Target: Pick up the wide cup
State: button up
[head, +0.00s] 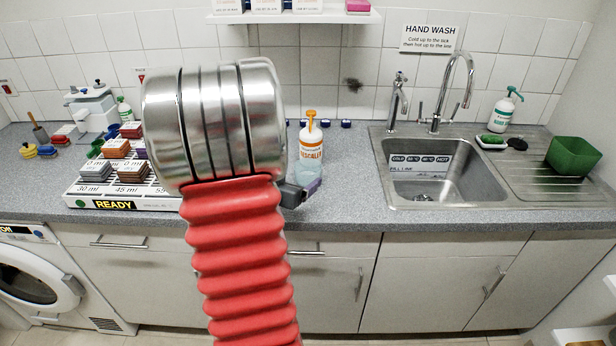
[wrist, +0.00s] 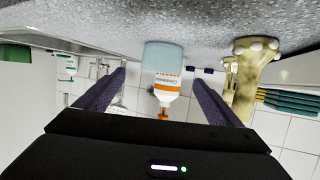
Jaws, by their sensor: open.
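A pale blue, translucent cup (wrist: 163,57) stands on the counter in front of a white descaler bottle (wrist: 166,88) with an orange top. The wrist view is upside down. My gripper (wrist: 159,82) is open and empty, with one purple finger to either side of the cup in that picture; the cup appears beyond the fingertips, apart from them. In the head view the cup (head: 309,171) shows just right of my arm, which hides most of my gripper. A green square tub (head: 573,157) sits on the draining board at right. Which vessel is the wide cup is not labelled.
A beige object with white knobs (wrist: 243,80) stands near the cup in the wrist view. A steel sink (head: 440,185) with taps lies to the right. A white tray (head: 110,203) with coloured blocks lies left. Small dark blue caps (head: 346,124) line the wall.

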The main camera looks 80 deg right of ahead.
aim_at(300, 176)
jog(key=shift+x, duration=1.5)
jog(key=shift+x, duration=2.6)
jog(key=shift+w+f, duration=0.1)
jog(key=shift+w, duration=0.05)
jog(key=shift+c, duration=0.5)
jog(key=c, duration=1.1)
